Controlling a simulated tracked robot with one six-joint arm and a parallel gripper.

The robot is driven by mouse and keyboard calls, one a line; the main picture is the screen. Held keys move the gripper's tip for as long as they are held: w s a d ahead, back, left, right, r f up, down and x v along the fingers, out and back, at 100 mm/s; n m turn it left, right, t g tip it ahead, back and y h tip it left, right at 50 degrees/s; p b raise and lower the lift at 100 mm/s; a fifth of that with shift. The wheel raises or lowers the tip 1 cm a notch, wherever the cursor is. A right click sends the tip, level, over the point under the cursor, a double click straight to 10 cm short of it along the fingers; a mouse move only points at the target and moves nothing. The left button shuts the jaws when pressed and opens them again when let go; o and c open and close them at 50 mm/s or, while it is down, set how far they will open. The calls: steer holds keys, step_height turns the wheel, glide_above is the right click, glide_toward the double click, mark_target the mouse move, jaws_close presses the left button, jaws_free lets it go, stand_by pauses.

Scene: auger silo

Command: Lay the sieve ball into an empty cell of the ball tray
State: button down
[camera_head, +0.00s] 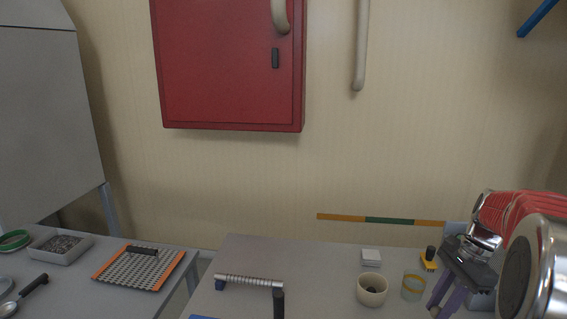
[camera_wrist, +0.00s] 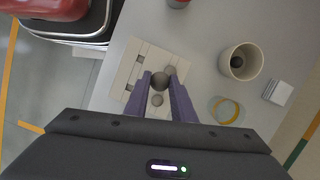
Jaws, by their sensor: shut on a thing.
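My gripper (camera_wrist: 160,77) has purple fingers and is shut on a dark grey sieve ball (camera_wrist: 160,80), over the pale ball tray (camera_wrist: 127,70) in the wrist view. Cell-like recesses show along the tray's left side. The fingers hide part of the tray, and I cannot tell the held ball's height above it. In the head view my gripper (camera_head: 443,300) is at the lower right; the tray cannot be made out there.
A cream cup (camera_head: 372,291) with a dark ball inside stands left of my gripper. A clear jar with a yellow band (camera_head: 413,287) stands between them. A white block (camera_head: 371,258) and a yellow-black item (camera_head: 429,259) are behind. A ribbed handle tool (camera_head: 248,281) lies farther left.

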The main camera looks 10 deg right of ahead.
steer(key=w+a+f+n+g+h, duration=0.1)
steer(key=w+a+f+n, duration=0.1)
steer(key=w+a+n, duration=0.2)
steer(key=w+a+f+n+g+h, duration=0.1)
steer(key=w+a+f+n, duration=0.2)
steer(key=w+a+n, duration=0.2)
steer(key=w+a+f+n+g, duration=0.1)
steer(key=w+a+f+n, duration=0.2)
steer(key=a, duration=0.7)
steer(key=shift+w+a+f+n+h, duration=0.15)
steer(key=shift+w+n, duration=0.2)
steer(key=shift+n, duration=0.4)
steer(key=shift+w+n+h, duration=0.1)
steer(key=shift+w+n, duration=0.25)
steer(key=shift+n, duration=0.45)
steer(key=shift+w+a+f+n+h, duration=0.15)
steer(key=shift+w+n, duration=0.2)
steer(key=shift+n, duration=1.2)
steer(key=a+f, duration=0.1)
steer(key=a, duration=0.1)
steer(key=a+f, duration=0.1)
steer(key=a, duration=0.1)
steer(key=a+f, duration=0.1)
steer(key=a, duration=0.1)
steer(key=shift+w+a, duration=0.25)
steer(key=shift+a, duration=0.4)
steer(key=shift+r, duration=0.1)
